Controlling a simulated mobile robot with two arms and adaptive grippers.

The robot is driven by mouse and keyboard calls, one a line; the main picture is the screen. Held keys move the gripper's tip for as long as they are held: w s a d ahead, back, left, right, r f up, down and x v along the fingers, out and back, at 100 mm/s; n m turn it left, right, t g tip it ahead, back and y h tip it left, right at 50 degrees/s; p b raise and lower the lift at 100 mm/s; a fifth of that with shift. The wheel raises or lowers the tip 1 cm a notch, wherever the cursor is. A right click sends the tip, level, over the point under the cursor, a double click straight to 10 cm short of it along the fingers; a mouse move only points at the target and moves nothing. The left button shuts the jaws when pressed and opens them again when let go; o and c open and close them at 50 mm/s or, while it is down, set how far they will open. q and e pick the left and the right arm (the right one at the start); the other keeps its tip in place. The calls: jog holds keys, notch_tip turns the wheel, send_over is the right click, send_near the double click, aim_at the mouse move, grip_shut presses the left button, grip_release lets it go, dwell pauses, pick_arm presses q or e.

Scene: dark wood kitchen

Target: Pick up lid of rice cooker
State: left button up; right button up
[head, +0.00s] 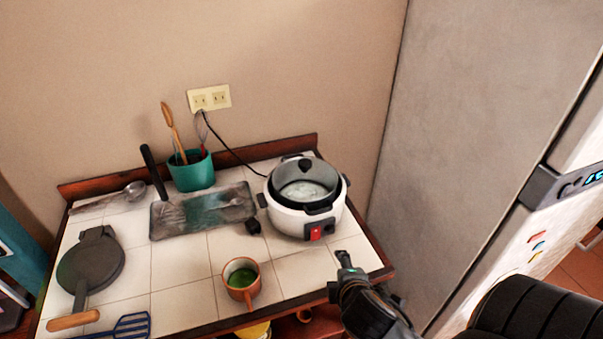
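The white rice cooker (284,219) stands at the right end of the tiled counter, with a red switch on its front. Its round glass lid (292,190) has a black knob (305,165) towards the back. The lid appears to rest in the cooker's dark rim; whether it lies flat or tilted is hard to tell. My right gripper (345,262) is in front of the cooker, near the counter's right front edge, apart from the lid. Its finger opening cannot be made out. My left gripper is out of view.
An orange mug (241,281) stands front centre. A glass tray (190,216), a teal utensil pot (191,172) and a round dark pan (90,266) are to the left. A cord runs from the wall outlet (209,97). A tall grey fridge (470,110) bounds the right.

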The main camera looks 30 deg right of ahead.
jog(key=w+d+r+n+t+h, duration=0.25)
jog(key=w+r+n+t, duration=0.35)
jog(key=n, duration=0.4)
jog(key=n+t+y, duration=0.3)
jog(key=n, duration=0.8)
send_near(307, 167)
jog(key=x, duration=0.1)
jog(key=p+x, duration=0.1)
jog(key=x, duration=0.1)
jog(key=p+x, duration=0.1)
jog(key=x, duration=0.1)
jog(key=shift+w+a+r, duration=0.15)
jog(key=shift+a+r, duration=0.05)
jog(key=shift+r, duration=0.1)
jog(key=x, duration=0.1)
jog(key=p+x, duration=0.1)
jog(key=x, duration=0.2)
jog(key=shift+w+d+f, duration=0.35)
jog(key=shift+d, duration=0.05)
jog(key=shift+w+f, duration=0.1)
jog(key=shift+w, duration=0.15)
jog(key=shift+s, duration=0.15)
jog(key=shift+c, duration=0.8)
grip_shut()
